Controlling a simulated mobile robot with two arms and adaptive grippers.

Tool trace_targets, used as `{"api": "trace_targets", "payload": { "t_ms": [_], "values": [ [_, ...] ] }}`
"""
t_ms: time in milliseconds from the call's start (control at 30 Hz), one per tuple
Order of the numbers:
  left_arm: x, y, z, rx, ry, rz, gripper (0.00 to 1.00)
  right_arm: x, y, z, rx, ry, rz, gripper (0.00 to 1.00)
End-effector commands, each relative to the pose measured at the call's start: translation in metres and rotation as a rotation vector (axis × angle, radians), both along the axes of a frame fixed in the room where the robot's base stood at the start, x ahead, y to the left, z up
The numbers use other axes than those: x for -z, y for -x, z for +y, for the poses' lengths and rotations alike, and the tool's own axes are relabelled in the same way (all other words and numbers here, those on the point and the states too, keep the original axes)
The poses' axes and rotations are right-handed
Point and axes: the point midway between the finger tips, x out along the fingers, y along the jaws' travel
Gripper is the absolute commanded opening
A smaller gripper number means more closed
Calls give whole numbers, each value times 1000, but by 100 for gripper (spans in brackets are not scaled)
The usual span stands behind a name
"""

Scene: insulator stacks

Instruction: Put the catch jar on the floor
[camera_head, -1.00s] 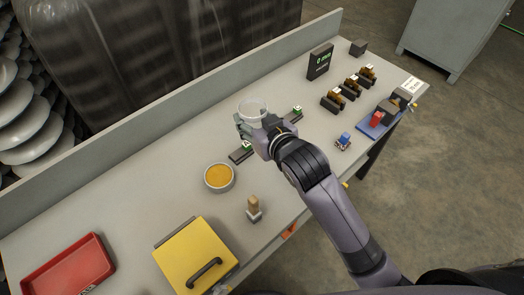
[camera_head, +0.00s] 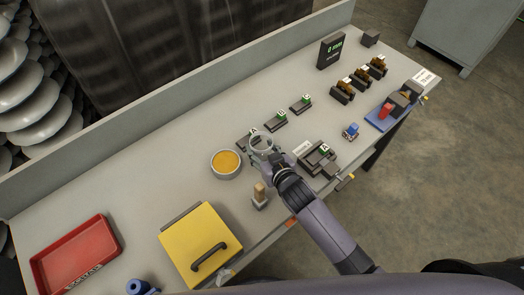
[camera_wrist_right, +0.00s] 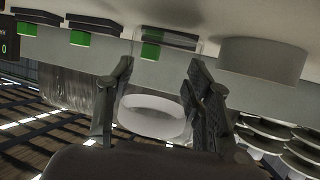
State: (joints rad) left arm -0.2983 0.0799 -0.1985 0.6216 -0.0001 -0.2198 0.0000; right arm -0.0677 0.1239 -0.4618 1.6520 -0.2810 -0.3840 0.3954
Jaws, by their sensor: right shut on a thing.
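The catch jar (camera_head: 262,142) is a clear glass jar with a pale rim, above the bench (camera_head: 120,190). My right gripper (camera_head: 262,152) is shut on it. In the right wrist view the jar (camera_wrist_right: 152,117) is between the two fingers of my right gripper (camera_wrist_right: 158,100). The jar is see-through, with a green-tagged block visible behind it. I cannot tell its exact height above the bench. The floor (camera_head: 425,175) is bare concrete, seen at the right beyond the bench. My left gripper is out of view.
A bowl of orange stuff (camera_head: 226,163) is left of the jar. A wooden-handled tool (camera_head: 260,196) and dark clamp (camera_head: 318,158) are near my right arm. A yellow lidded box (camera_head: 200,243) and red tray (camera_head: 75,255) are further left. A grey cabinet (camera_head: 463,35) stands beyond the bench.

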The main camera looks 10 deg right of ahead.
Motion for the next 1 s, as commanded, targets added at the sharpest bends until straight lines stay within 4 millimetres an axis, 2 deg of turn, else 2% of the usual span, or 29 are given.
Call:
{"api": "trace_targets", "payload": {
  "t_ms": [100, 500, 533, 800, 1000],
  "values": [
    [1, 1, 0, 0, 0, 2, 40, 11, 0, 0, 0, -2, 0, 17],
    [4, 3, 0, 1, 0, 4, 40, 16, 0, 0, -1, -2, -1, 17],
    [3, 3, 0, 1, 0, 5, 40, 15, 0, 0, 0, -2, -2, 49],
    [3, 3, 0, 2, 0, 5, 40, 15, 0, 0, 0, -1, -1, 67],
    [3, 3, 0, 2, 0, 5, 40, 15, 0, 0, 0, -1, -1, 67]
  ]
}}
